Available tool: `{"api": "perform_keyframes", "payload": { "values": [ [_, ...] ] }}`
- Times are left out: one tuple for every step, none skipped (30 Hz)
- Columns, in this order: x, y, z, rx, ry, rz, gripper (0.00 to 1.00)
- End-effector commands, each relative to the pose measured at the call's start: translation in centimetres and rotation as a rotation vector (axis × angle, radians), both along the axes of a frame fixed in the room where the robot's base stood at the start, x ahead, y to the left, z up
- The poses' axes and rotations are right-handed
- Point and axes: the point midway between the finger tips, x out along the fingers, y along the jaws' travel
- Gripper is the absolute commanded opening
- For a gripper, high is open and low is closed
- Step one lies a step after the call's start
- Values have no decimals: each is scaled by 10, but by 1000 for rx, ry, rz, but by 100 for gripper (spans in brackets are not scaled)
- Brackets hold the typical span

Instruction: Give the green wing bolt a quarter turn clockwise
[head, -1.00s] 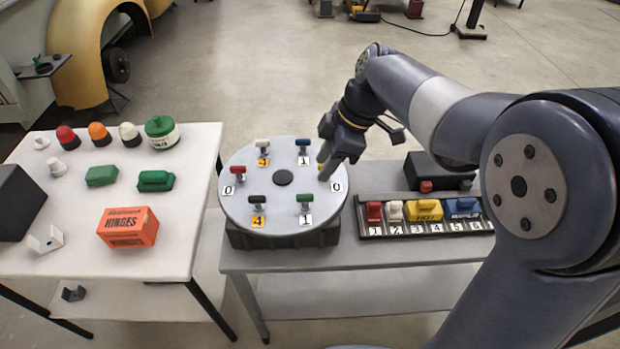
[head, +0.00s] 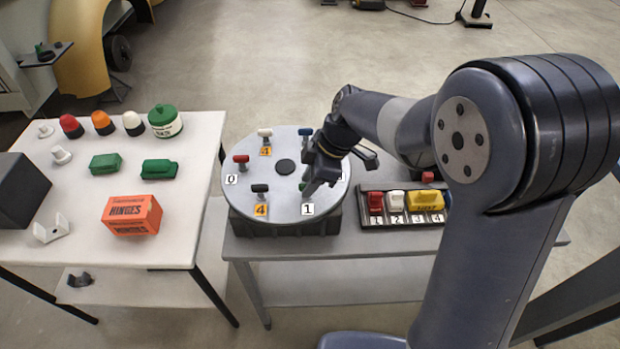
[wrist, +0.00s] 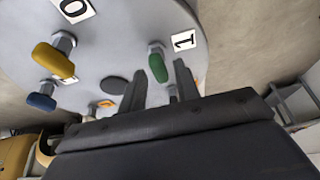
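The green wing bolt (wrist: 157,66) stands on the round grey disc (wrist: 215,45) beside a white label reading 1. In the wrist view its wing shows between the two fingers of my gripper (wrist: 160,76), with a gap at each side. In the head view my gripper (head: 309,189) is over the disc's front right part, and the green wing bolt (head: 302,187) is mostly hidden behind a finger. The fingers are apart and hold nothing. I cannot tell how far the fingertips are above the disc.
Red (head: 241,160), black (head: 260,189), white (head: 264,133) and blue (head: 304,133) bolts share the disc. The yellow bolt (wrist: 52,60) shows in the wrist view. A rack of coloured blocks (head: 372,217) is right of the disc. A white table (head: 75,215) is left.

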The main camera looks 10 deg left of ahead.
Motion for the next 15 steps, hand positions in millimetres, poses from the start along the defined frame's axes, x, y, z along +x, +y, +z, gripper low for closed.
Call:
{"api": "perform_keyframes", "payload": {
  "values": [
    [0, 0, 0, 0, 0, 0, 26],
    [0, 0, 0, 0, 0, 0, 24],
    [0, 0, 0, 0, 0, 0, 21],
    [0, 0, 0, 0, 0, 0, 18],
    [0, 0, 0, 0, 0, 0, 16],
    [0, 0, 0, 0, 0, 0, 13],
    [0, 0, 0, 0, 0, 0, 10],
    [0, 0, 0, 0, 0, 0, 8],
    [0, 0, 0, 0, 0, 0, 4],
    [0, 0, 0, 0, 0, 0, 2],
    [0, 0, 0, 0, 0, 0, 0],
    [0, 0, 0, 0, 0, 0, 0],
    [0, 0, 0, 0, 0, 0, 0],
    [0, 0, 0, 0, 0, 0, 0],
    [0, 0, 0, 0, 0, 0, 0]
  ]
}}
